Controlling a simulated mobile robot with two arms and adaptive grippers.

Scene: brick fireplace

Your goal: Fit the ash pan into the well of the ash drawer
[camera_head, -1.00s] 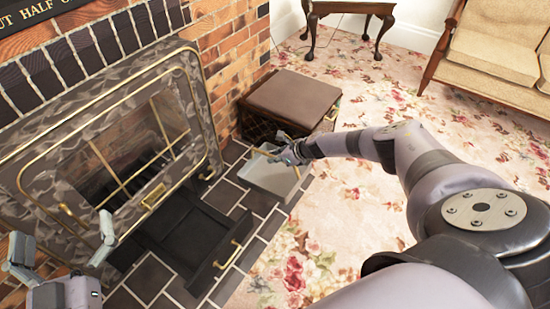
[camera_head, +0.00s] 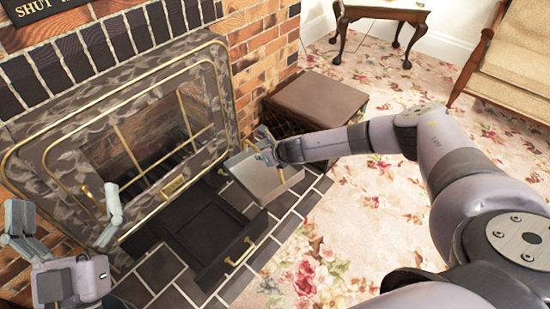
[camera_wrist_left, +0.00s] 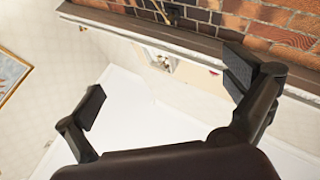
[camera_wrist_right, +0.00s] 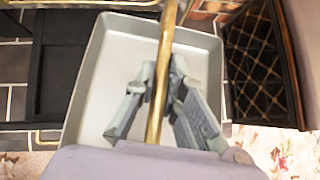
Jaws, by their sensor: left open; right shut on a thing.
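The ash pan (camera_head: 268,184), a shallow grey tray with a brass bar handle (camera_wrist_right: 164,60), hangs near the far right corner of the ash drawer. My right gripper (camera_head: 266,150) is shut on the handle; its fingers show around the bar in the right wrist view (camera_wrist_right: 160,92). The pan looks slightly tilted in the head view. The black ash drawer (camera_head: 246,256) is pulled out below the fireplace, with its well (camera_head: 205,232) empty. Part of it shows left of the pan in the right wrist view (camera_wrist_right: 68,60). My left gripper (camera_head: 64,200) is open and empty, left of the drawer.
The fireplace's brass-trimmed door (camera_head: 150,150) stands behind the drawer. A brown-topped box (camera_head: 318,100) with dark lattice sides is just beyond the pan. Dark hearth tiles (camera_head: 150,275) surround the drawer, and floral carpet (camera_head: 335,240) lies open to the right.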

